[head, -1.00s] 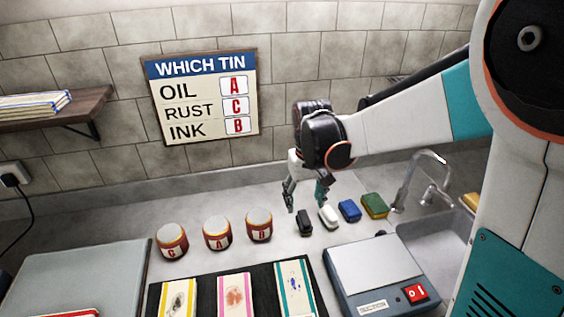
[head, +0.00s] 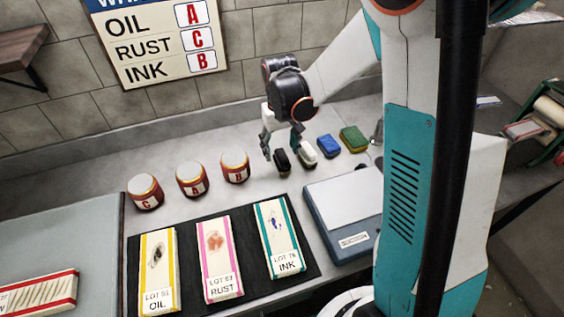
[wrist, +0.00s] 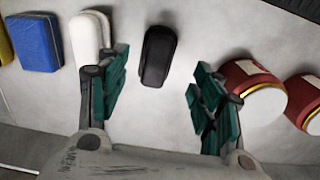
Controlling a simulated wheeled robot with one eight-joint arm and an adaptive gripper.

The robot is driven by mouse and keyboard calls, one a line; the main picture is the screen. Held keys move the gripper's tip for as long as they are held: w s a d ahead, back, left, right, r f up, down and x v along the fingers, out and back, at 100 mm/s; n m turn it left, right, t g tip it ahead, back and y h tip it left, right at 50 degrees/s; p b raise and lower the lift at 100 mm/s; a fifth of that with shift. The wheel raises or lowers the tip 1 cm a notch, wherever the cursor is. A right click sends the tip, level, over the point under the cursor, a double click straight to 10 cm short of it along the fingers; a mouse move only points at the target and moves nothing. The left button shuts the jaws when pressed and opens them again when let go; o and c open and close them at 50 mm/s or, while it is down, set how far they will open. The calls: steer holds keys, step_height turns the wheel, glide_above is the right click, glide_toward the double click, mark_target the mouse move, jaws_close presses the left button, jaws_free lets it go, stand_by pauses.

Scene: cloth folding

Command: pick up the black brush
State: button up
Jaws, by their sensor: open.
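The black brush (head: 282,161) lies on the grey counter, left of a white brush (head: 308,159). My gripper (head: 281,150) is open and points down above the black brush in the head view. In the wrist view, the black brush (wrist: 157,56) shows in the gap between the two teal fingers of my gripper (wrist: 158,78), and they do not hold it. The left finger overlaps the white brush (wrist: 91,38) in that view. I cannot tell how high the fingertips are above the counter.
Blue (head: 329,146) and green (head: 354,139) blocks lie to the right. Tins C (head: 145,192), A (head: 193,179) and B (head: 235,166) stand to the left. A dark mat (head: 190,281) with cloth swatches and a blue-grey device (head: 337,238) are in front.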

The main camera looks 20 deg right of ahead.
mark_target(282, 155)
steer(key=f, duration=0.1)
steer(key=f+b, duration=0.1)
steer(key=f, duration=0.1)
steer(key=f+b, duration=0.1)
steer(key=f, duration=0.1)
steer(key=shift+d, duration=0.25)
steer(key=shift+s+r, duration=0.1)
steer(key=c, duration=1.2)
steer(key=shift+o, duration=0.2)
step_height(282, 155, up, 20)
steer(key=p, duration=0.6)
steer(key=shift+o, duration=0.6)
